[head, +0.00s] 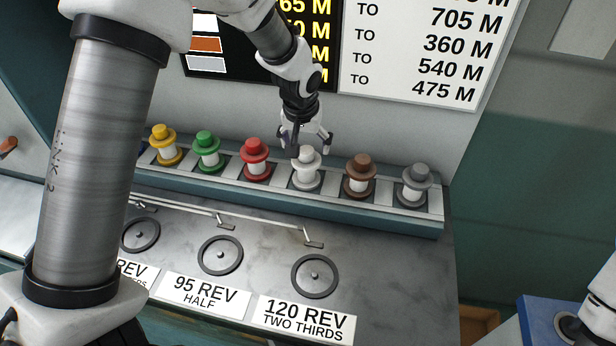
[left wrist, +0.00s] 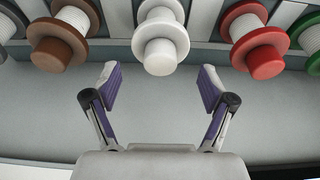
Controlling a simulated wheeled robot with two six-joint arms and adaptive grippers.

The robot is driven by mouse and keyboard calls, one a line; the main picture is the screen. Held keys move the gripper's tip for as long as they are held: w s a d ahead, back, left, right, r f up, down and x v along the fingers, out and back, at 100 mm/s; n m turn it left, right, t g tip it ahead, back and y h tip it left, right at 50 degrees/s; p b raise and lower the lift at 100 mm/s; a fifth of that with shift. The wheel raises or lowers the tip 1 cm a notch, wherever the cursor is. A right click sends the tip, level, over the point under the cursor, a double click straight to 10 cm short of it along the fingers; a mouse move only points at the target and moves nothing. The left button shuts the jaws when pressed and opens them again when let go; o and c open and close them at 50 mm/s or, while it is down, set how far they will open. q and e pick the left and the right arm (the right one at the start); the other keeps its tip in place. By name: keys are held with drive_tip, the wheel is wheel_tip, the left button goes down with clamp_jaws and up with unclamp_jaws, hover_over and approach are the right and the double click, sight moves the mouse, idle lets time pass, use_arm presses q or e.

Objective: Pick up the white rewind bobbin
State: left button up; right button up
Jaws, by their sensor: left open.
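The white rewind bobbin (head: 306,169) stands upright in the rack (head: 437,215), between the red and brown bobbins. In the left wrist view the white bobbin (left wrist: 160,45) is at the top centre. My left gripper (head: 304,134) is just above and behind the white bobbin in the head view. In the left wrist view its two purple-padded fingers (left wrist: 160,88) are spread wide with nothing between them, and the bobbin is just beyond their tips. A small part of my right arm shows at the right edge of the head view, but its gripper is out of view.
Red (head: 255,158), green (head: 207,149), yellow (head: 163,144), brown (head: 360,175) and grey (head: 416,184) bobbins stand in the same rack. Behind it is a wall with a lettered board (head: 425,50). In front are round spindle plates (head: 314,277) and label cards (head: 306,320).

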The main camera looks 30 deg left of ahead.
sight(307, 164)
use_arm(q)
drive_tip(key=p+x, duration=0.1)
drive_tip(key=x, duration=0.7)
drive_tip(key=shift+s+f, duration=0.1)
drive_tip(key=shift+f, duration=0.05)
drive_tip(key=shift+s+d, duration=0.1)
drive_tip(key=c, duration=1.1)
